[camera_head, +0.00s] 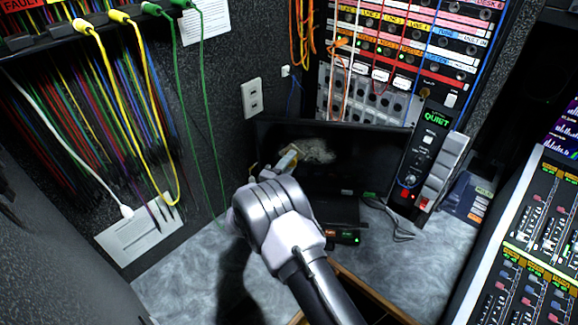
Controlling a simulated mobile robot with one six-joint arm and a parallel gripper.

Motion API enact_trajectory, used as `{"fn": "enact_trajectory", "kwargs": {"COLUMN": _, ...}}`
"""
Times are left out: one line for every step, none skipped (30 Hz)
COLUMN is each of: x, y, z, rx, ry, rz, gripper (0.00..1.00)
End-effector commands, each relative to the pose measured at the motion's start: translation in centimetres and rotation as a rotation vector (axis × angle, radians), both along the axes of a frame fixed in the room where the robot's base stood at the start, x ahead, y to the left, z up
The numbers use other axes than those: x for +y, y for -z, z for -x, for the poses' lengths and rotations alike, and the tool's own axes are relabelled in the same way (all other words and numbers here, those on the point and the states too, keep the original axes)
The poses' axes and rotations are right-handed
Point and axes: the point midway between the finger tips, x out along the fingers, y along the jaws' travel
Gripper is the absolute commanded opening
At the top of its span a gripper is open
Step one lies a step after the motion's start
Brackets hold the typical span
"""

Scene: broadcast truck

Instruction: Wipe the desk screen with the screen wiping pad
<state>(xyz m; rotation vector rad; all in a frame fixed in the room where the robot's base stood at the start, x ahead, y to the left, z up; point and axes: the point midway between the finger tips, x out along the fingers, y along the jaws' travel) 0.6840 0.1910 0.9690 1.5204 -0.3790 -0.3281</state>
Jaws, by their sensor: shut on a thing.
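The desk screen (365,152) is a dark, wide monitor standing at the back of the grey desk, tilted in the picture. A pale, speckled grey smudge (316,150) shows on its upper left part. My gripper (272,168) is in front of the screen's left part, with my arm reaching up from the bottom of the picture. It is shut on a small pale, yellowish piece, which looks like the screen wiping pad (288,159). The pad appears just left of the smudge. I cannot tell whether it touches the screen. My gripper hides the screen's lower left corner.
A black box (338,218) with small lights sits below the screen. A panel marked QUIET (428,150) stands at the screen's right. A mixing console (530,250) fills the right side. Yellow and green cables (150,85) hang at left. The desk's left front (190,275) is clear.

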Motion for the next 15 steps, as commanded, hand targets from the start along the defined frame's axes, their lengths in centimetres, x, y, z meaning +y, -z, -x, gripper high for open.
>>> {"fn": "enact_trajectory", "kwargs": {"x": 0.0, "y": 0.1, "z": -0.1, "rx": 0.000, "ry": 0.000, "rz": -0.001, "gripper": 0.00}}
{"fn": "enact_trajectory", "kwargs": {"x": 0.0, "y": 0.1, "z": -0.2, "rx": 0.000, "ry": 0.000, "rz": -0.001, "gripper": 0.00}}
{"fn": "enact_trajectory", "kwargs": {"x": 0.0, "y": 0.1, "z": -0.2, "rx": 0.000, "ry": 0.000, "rz": -0.001, "gripper": 0.00}}
{"fn": "enact_trajectory", "kwargs": {"x": 0.0, "y": 0.1, "z": -0.3, "rx": 0.000, "ry": 0.000, "rz": -0.001, "gripper": 0.00}}
{"fn": "enact_trajectory", "kwargs": {"x": 0.0, "y": 0.0, "z": -0.3, "rx": 0.000, "ry": 0.000, "rz": 0.000, "gripper": 0.00}}
{"fn": "enact_trajectory", "kwargs": {"x": -0.2, "y": 0.0, "z": -0.3, "rx": 0.000, "ry": 0.000, "rz": 0.000, "gripper": 0.00}}
{"fn": "enact_trajectory", "kwargs": {"x": -0.4, "y": 0.0, "z": -0.2, "rx": 0.000, "ry": 0.001, "rz": 0.001, "gripper": 0.00}}
{"fn": "enact_trajectory", "kwargs": {"x": -0.7, "y": 0.0, "z": -0.2, "rx": 0.000, "ry": 0.001, "rz": 0.001, "gripper": 0.00}}
{"fn": "enact_trajectory", "kwargs": {"x": -1.2, "y": -0.1, "z": -0.1, "rx": 0.000, "ry": 0.001, "rz": 0.001, "gripper": 0.00}}
{"fn": "enact_trajectory", "kwargs": {"x": -1.5, "y": -0.1, "z": -0.1, "rx": 0.000, "ry": 0.001, "rz": 0.001, "gripper": 0.00}}
{"fn": "enact_trajectory", "kwargs": {"x": -1.9, "y": -0.1, "z": 0.0, "rx": 0.001, "ry": 0.001, "rz": 0.000, "gripper": 0.00}}
{"fn": "enact_trajectory", "kwargs": {"x": -2.4, "y": -0.1, "z": 0.0, "rx": 0.000, "ry": 0.001, "rz": 0.001, "gripper": 0.00}}
{"fn": "enact_trajectory", "kwargs": {"x": -2.7, "y": 0.0, "z": 0.0, "rx": 0.000, "ry": 0.000, "rz": 0.001, "gripper": 0.00}}
{"fn": "enact_trajectory", "kwargs": {"x": -3.0, "y": 0.0, "z": 0.1, "rx": 0.000, "ry": 0.000, "rz": 0.001, "gripper": 0.00}}
{"fn": "enact_trajectory", "kwargs": {"x": -3.2, "y": 0.0, "z": 0.1, "rx": 0.000, "ry": 0.000, "rz": 0.001, "gripper": 0.00}}
